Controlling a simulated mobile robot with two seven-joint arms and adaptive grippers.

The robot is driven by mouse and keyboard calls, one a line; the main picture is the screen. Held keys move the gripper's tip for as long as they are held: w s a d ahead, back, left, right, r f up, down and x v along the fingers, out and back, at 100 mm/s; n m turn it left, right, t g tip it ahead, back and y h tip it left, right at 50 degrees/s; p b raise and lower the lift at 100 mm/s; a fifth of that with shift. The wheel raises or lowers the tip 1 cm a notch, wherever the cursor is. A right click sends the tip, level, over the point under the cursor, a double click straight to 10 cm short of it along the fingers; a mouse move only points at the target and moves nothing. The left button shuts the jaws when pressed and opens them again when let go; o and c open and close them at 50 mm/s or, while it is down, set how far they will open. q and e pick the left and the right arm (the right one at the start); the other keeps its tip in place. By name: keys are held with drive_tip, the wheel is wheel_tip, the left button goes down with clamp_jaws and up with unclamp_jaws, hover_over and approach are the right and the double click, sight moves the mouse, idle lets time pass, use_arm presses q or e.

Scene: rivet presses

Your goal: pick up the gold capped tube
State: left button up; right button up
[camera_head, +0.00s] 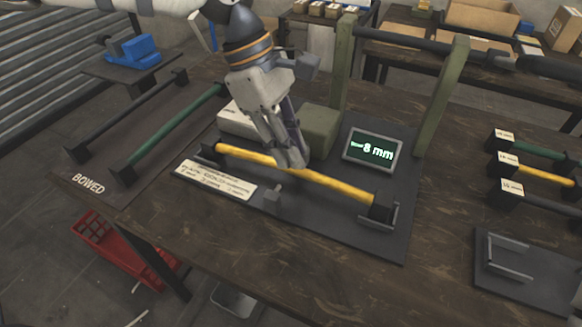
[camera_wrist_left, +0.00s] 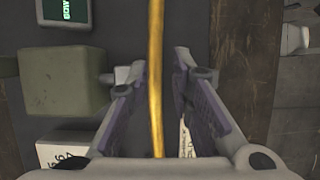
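A gold tube (camera_head: 335,187) with black ends lies across the dark fixture plate (camera_head: 393,243) on the workbench. It runs from a left support to a bracket at the right. In the left wrist view, the gold tube (camera_wrist_left: 156,70) passes between the two spread fingers of the left gripper (camera_wrist_left: 160,85), with a visible gap to the right finger. The gripper looks open and not closed on the tube. A second gold tube (camera_head: 543,174) sits in a rack at the right. My right gripper is out of view.
A screen (camera_head: 373,149) reading 8 mm and a green block (camera_head: 319,130) stand behind the tube, with green posts (camera_head: 444,95) farther back. A label plate (camera_head: 214,181) lies in front. A BOWED rack (camera_head: 90,184) holds a green tube (camera_head: 168,135) at the left.

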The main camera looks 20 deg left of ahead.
sight(304, 173)
use_arm(q)
drive_tip(key=x, duration=0.4)
drive_tip(key=shift+s+d+f, duration=0.15)
drive_tip(key=shift+f, duration=0.15)
drive_tip(key=shift+d+f, duration=0.15)
drive_tip(key=shift+f, duration=0.2)
clamp_jaws()
drive_tip(key=shift+r, duration=0.1)
